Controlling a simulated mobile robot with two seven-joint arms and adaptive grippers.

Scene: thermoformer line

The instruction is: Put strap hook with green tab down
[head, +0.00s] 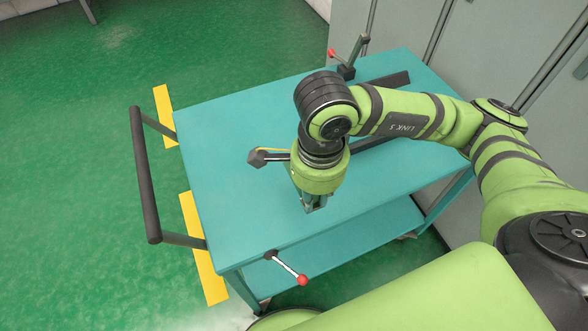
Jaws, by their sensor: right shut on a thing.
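My right arm comes in from the right and its gripper (314,206) points down over the near middle of the teal cart top (225,185). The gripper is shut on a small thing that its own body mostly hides. I take this to be the strap hook with green tab, but I cannot make out its hook or tab. From this angle I cannot tell whether it touches the cart top. My left gripper is not in view.
A dark bar (390,79) lies on the cart's far right part. Red-knobbed levers stand at the back edge (333,53) and front edge (302,280). A dark push handle (144,180) is on the left. Grey cabinets (470,60) stand behind.

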